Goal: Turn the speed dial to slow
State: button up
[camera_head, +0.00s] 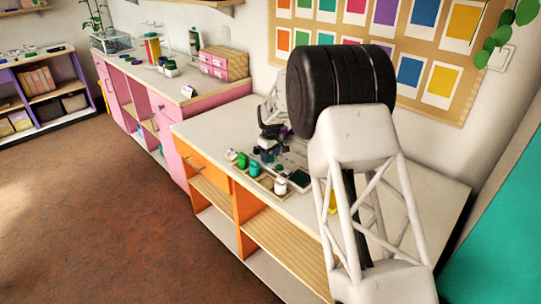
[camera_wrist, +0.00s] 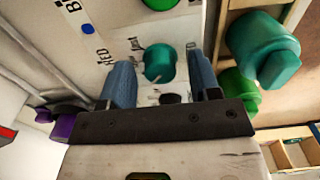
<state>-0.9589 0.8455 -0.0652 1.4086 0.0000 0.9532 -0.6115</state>
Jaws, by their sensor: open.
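A round teal dial (camera_wrist: 160,63) sits on a white panel (camera_wrist: 118,18) in the wrist view. The word "fast" is printed to its left, and more lettering stands further left. Which mark the dial points at I cannot tell. My gripper (camera_wrist: 162,78) is open, with one blue finger on each side of the dial. Gaps show between the fingers and the dial, so it does not look gripped. In the head view, my gripper (camera_head: 267,155) is low over the bench, and the dial cannot be made out there.
A teal container (camera_wrist: 262,50) and a green one (camera_wrist: 238,92) stand close to the right finger. The head view shows a white container (camera_head: 280,186) near the bench's front edge. A purple object (camera_wrist: 62,126) lies at left. A pink drawer box (camera_head: 224,63) stands on the farther bench.

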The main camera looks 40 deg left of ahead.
jog(key=c, duration=0.9)
jog(key=shift+c, duration=0.2)
jog(key=shift+r+m, duration=0.1)
jog(key=shift+m, duration=0.4)
jog(key=m, duration=0.3)
jog(key=shift+m, duration=0.3)
jog(key=m, duration=0.4)
jog(key=o, duration=0.9)
